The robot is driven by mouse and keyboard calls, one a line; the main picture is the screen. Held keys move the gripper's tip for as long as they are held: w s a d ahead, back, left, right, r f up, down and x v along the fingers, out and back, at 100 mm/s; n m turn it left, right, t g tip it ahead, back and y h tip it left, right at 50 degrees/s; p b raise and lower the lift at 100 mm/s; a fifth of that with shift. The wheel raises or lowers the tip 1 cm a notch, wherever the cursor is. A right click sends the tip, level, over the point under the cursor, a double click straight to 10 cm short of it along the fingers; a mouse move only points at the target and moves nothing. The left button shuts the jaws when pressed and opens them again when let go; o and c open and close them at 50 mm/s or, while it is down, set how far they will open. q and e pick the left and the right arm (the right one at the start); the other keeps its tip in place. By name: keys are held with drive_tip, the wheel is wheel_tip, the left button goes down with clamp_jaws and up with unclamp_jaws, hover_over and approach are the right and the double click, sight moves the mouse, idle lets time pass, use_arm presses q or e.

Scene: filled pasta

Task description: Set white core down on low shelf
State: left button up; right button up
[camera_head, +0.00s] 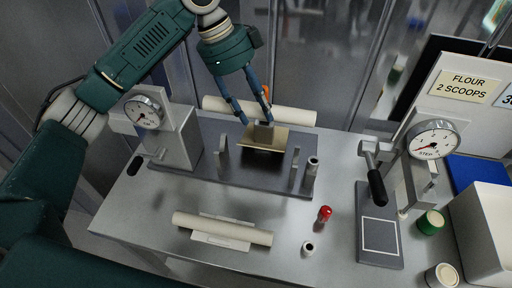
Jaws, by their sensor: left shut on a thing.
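My left gripper (257,122) comes down from the upper left. Its two blue fingers straddle a small grey block (263,132) above a gold plate (265,143), in front of a long cream roll (290,116). A second cream roll (222,230) lies on a pale flat holder at the front of the table. A small white cylinder with a dark top (308,248) stands to its right. I cannot tell which of these is the white core. No low shelf can be made out. My right gripper is not in view.
A dark metal base (210,178) with upright posts carries the gold plate. A dial gauge (143,112) stands left, a dial press (433,140) right. A red-topped piece (325,213), a green tin (430,222) and a white bin (490,225) are near. The front middle-right of the table (290,275) is clear.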

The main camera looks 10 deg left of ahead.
use_arm(q)
wheel_tip(320, 180, down, 15)
drive_tip(key=p, duration=0.4)
drive_tip(key=o, duration=1.3)
drive_tip(key=shift+f, duration=0.1)
